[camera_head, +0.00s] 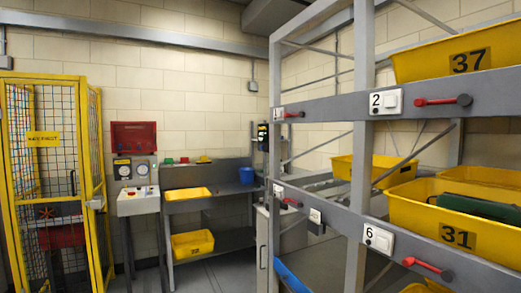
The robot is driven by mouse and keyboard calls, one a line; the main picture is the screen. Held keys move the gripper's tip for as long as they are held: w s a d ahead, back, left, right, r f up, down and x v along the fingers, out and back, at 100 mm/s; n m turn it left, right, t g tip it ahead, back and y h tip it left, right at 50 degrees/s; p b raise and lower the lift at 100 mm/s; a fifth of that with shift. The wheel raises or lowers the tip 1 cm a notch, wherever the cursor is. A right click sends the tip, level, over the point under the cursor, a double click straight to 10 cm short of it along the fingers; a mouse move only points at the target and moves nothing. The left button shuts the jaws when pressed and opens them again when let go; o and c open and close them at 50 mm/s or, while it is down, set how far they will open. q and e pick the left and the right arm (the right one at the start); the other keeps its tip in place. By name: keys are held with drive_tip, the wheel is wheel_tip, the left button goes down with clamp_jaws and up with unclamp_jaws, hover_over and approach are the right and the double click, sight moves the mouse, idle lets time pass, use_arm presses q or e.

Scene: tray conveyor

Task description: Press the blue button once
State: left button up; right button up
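A grey-white control box (138,203) on a dark stand is at the left, against the back wall. Its sloped top carries several small controls, too small to tell a blue button apart for sure. Above it is a panel with two round dials (122,170) and a red board (134,137). Neither of my grippers is in view, and nothing is seen touching the control box.
A yellow mesh cage (86,160) stands left of the box. A dark workbench (225,198) with a yellow tray (186,193), a lower yellow bin (192,245) and a blue cup (246,175) is to its right. A grey rack (275,150) with yellow bins fills the right side.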

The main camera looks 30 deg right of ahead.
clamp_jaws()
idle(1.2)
